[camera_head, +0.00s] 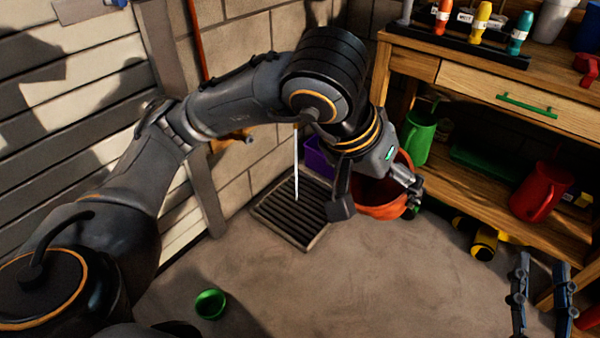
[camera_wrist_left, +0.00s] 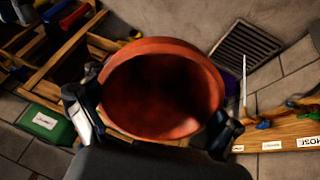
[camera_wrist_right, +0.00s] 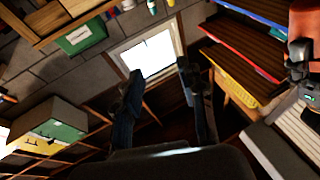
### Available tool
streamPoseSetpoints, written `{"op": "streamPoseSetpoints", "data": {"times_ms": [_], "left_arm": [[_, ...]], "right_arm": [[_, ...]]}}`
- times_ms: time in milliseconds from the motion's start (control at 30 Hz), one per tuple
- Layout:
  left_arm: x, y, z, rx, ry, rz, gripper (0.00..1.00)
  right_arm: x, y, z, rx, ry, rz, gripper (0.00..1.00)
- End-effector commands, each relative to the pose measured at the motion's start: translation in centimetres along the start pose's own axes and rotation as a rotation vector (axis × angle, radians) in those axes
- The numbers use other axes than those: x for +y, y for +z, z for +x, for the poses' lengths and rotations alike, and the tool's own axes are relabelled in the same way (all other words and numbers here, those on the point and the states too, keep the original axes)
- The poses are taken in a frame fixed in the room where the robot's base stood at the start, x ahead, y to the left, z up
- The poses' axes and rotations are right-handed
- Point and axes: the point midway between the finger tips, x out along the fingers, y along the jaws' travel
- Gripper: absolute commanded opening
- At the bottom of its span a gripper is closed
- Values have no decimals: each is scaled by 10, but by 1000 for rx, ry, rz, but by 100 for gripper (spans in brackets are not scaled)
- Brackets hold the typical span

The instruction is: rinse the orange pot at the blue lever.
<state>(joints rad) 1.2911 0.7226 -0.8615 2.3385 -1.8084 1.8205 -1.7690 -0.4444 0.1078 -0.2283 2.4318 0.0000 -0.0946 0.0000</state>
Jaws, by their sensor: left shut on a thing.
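The orange pot (camera_head: 382,212) is held by my left gripper (camera_head: 378,203), to the right of the floor drain grate. In the left wrist view the pot (camera_wrist_left: 160,88) sits between the two fingers of my left gripper (camera_wrist_left: 153,120), its dark mouth facing the camera. A thin stream of water (camera_head: 296,165) falls onto the grate, beside the pot and apart from it. A small blue piece (camera_wrist_left: 263,125), perhaps the blue lever, shows by a labelled wooden board in the left wrist view. My right gripper (camera_head: 541,290) is open and empty at the lower right.
The drain grate (camera_head: 318,238) lies by the block wall. A wooden bench (camera_head: 470,68) with shelves stands close to the pot's right, holding a green jug (camera_head: 418,137) and a red jug (camera_head: 540,190). A green bowl (camera_head: 210,304) lies on the floor. The middle floor is clear.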

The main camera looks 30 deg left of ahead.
Motion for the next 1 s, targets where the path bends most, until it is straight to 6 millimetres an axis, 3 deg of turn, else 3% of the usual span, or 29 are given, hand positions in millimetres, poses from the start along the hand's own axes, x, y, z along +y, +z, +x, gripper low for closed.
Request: {"op": "streamPoseSetpoints", "data": {"times_ms": [700, 1000], "left_arm": [[45, 0, -29, 2, 1, 2, 59], [51, 2, -32, 0, 0, 0, 59]], "right_arm": [[11, 67, -20, -405, 23, -11, 40], [12, 78, -27, -465, 27, -11, 40]]}}
